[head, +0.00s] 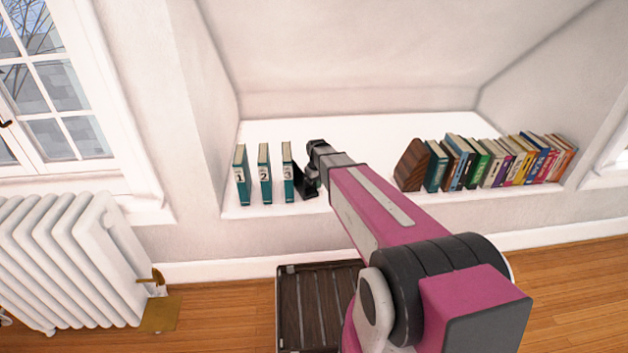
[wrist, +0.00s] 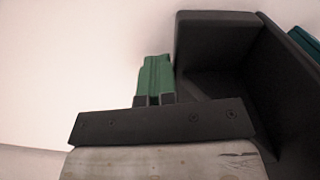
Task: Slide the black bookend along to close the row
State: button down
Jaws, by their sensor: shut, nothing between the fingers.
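The black bookend (head: 303,188) stands on the white alcove shelf, just right of the teal book marked 3 (head: 288,174). Books marked 2 (head: 264,174) and 1 (head: 241,176) stand upright to its left, with gaps between them. My gripper (head: 313,174) is low at the bookend's right side, partly hiding it. In the wrist view my gripper's green fingers (wrist: 157,72) are shut and empty, next to the bookend (wrist: 215,45). A teal book corner (wrist: 308,42) shows beyond it. I cannot tell whether fingers and bookend touch, or bookend and book 3.
A brown wooden bookend (head: 411,166) and a row of several coloured books (head: 500,163) stand on the right of the shelf (head: 385,128). The shelf between is clear, with my arm across its front. A radiator (head: 75,258) stands below the window at left.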

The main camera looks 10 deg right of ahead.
aim_at(279, 192)
jog(key=shift+a, duration=9.2)
jog(key=shift+d, duration=0.2)
jog(key=shift+d, duration=0.9)
notch_tip(279, 192, up, 10)
